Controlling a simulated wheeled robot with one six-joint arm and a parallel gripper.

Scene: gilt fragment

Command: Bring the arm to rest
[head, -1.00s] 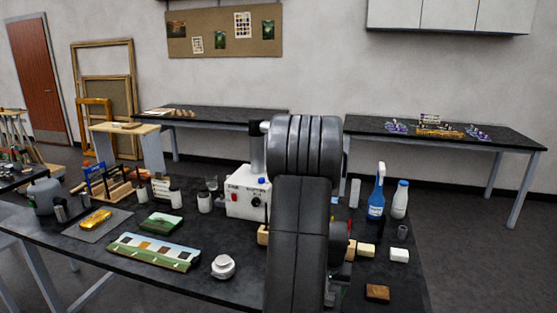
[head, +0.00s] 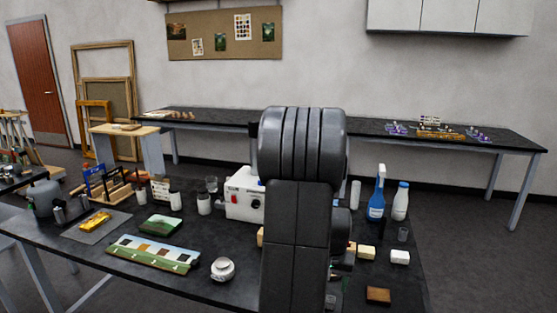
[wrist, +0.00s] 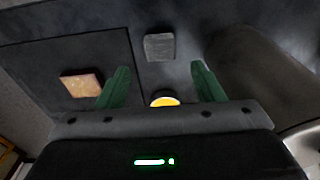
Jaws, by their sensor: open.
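My arm (head: 300,215) stands upright in the middle of the head view, in front of the black worktable (head: 210,285). It hides part of the table and most of my gripper in that view. In the wrist view my gripper (wrist: 158,85) shows two green fingers spread wide apart, with nothing held between them. Beyond the fingers are a brown block (wrist: 82,84), a grey block (wrist: 159,46) and a round yellow thing (wrist: 165,101), partly hidden by the gripper body.
A brown block (head: 378,295) lies at the front right.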

